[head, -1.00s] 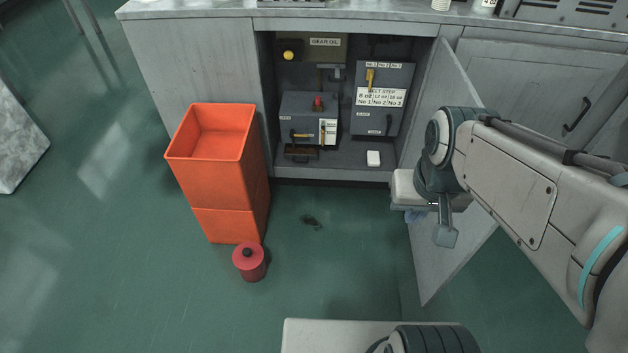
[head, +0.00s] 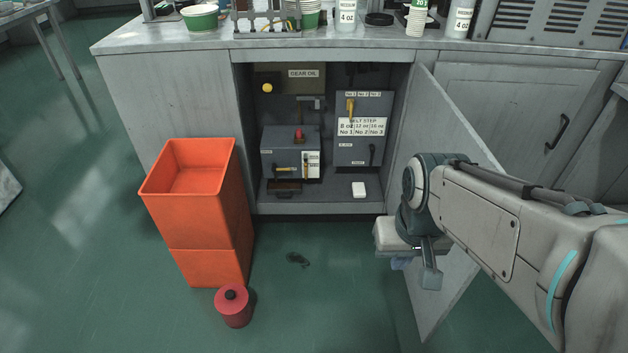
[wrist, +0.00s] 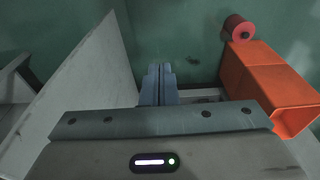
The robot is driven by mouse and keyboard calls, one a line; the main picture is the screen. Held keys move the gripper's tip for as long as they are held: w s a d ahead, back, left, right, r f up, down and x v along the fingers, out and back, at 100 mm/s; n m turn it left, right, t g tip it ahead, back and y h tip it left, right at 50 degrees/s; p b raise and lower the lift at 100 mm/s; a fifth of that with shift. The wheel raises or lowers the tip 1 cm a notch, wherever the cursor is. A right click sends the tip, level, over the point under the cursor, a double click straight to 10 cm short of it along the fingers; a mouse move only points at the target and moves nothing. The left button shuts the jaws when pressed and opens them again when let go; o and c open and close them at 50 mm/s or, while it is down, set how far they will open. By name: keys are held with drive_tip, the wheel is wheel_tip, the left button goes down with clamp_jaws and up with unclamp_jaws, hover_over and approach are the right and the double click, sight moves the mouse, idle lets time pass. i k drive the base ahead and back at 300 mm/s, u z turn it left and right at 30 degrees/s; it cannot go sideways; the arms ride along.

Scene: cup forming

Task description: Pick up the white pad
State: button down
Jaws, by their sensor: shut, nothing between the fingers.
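The white pad (head: 359,189) is a small pale block lying on the floor of the open cabinet, near its front edge and right of centre. My gripper (head: 402,264) hangs outside the cabinet in front of the open door, to the right of and nearer than the pad, partly hidden by my wrist. In the wrist view my gripper's two fingers (wrist: 159,69) are together with nothing between them. I cannot make out the pad in the wrist view.
Grey control boxes (head: 363,128) stand in the cabinet behind the pad. The open door (head: 450,150) bounds the right side. Stacked orange bins (head: 205,225) and a red canister (head: 233,306) stand at left. A dark scrap (head: 297,259) lies on the otherwise clear green floor.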

sight(358, 187)
drive_tip(key=u, duration=0.55)
drive_tip(key=i, duration=1.1)
drive_tip(key=z, duration=0.55)
drive_tip(key=i, duration=0.75)
drive_tip(key=z, duration=0.05)
